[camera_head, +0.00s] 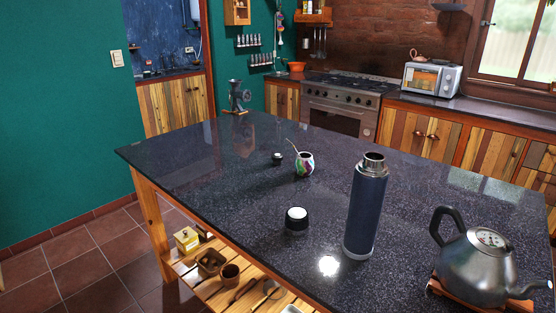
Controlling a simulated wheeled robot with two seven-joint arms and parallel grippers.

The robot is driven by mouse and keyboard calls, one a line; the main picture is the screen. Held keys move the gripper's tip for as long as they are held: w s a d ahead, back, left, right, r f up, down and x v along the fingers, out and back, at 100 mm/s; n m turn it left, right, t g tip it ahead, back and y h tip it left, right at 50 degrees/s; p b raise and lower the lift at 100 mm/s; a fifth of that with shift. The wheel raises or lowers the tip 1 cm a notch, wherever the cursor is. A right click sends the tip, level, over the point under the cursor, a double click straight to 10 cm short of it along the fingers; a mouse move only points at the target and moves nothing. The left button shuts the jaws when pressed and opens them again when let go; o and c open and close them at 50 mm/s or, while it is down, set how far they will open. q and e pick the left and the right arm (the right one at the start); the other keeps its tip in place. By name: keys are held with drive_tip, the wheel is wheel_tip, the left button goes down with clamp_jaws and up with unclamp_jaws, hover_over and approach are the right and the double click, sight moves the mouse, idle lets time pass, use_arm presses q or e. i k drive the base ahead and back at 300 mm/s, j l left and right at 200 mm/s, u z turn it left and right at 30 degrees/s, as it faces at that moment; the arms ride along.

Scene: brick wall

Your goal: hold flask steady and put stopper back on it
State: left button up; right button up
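A tall dark blue flask (365,210) with a bare metal neck stands upright on the dark stone island top. Its mouth has nothing on it. A black cap with a white top (296,220) sits upright on the counter to the left of the flask. A smaller black stopper-like piece (277,159) lies farther back, left of the mate cup. I cannot tell for sure which of these two is the stopper. Neither of my grippers shows in the head view.
A patterned mate cup with a straw (304,163) stands behind the cap. A metal kettle (478,265) sits on a wooden trivet (440,290) at the front right. A grinder (238,97) is at the far left corner. The counter's left part (190,160) is clear.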

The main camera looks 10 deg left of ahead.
sight(371, 175)
drive_tip(key=z, duration=0.55)
drive_tip(key=j+z, duration=0.4)
drive_tip(key=i+j+z, duration=0.1)
drive_tip(key=z, duration=0.35)
drive_tip(key=j+z, duration=0.4)
drive_tip(key=k+j+z, duration=0.15)
drive_tip(key=j, duration=0.25)
drive_tip(key=j+z, duration=0.1)
drive_tip(key=j, duration=0.3)
drive_tip(key=k+j+z, duration=0.15)
drive_tip(key=j, duration=0.2)
drive_tip(key=k+j+z, duration=0.1)
drive_tip(key=j, duration=0.25)
drive_tip(key=k+j, duration=0.15)
drive_tip(key=j, duration=0.2)
drive_tip(key=k+j, duration=0.15)
drive_tip(key=j, duration=0.15)
drive_tip(key=k+j, duration=0.15)
drive_tip(key=j, duration=0.2)
